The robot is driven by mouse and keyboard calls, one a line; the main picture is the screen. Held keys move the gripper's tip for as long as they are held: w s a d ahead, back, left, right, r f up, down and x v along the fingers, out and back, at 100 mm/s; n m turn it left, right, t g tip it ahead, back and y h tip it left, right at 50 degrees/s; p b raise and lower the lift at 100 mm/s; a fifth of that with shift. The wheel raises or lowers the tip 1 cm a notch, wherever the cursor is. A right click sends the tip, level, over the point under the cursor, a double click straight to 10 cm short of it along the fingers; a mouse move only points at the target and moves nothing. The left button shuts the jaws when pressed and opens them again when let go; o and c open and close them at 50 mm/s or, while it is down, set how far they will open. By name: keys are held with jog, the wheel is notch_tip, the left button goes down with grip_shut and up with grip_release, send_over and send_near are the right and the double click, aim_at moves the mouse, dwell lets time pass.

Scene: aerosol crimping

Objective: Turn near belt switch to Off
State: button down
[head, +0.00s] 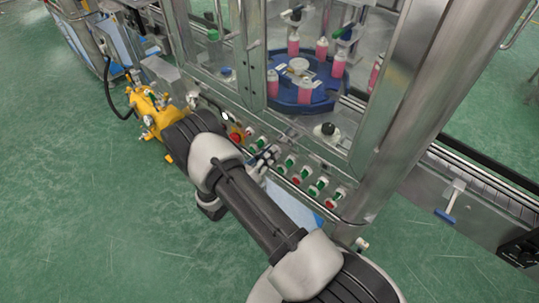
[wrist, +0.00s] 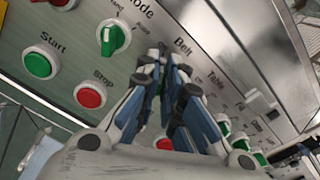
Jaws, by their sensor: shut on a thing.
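The control panel (wrist: 60,20) shows tilted in the wrist view. The "Belt" label (wrist: 183,47) stands just above my gripper (wrist: 172,78). The fingers are closed together over the place under this label, around the belt switch. In the head view my gripper (head: 264,158) is at the lower front panel (head: 305,160) of the machine, within the row of switches, and my arm covers part of the panel.
In the wrist view the green mode switch (wrist: 112,38), green Start button (wrist: 39,64) and red Stop button (wrist: 90,95) lie left of my gripper. More green switches (head: 316,188) lie right in the head view. A yellow device (head: 152,112) stands left. The green floor is open in front.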

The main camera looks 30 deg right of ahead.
dwell(0.4)
jog(key=c, duration=1.7)
grip_release()
jog(key=v, duration=1.2)
jog(key=shift+r, duration=0.15)
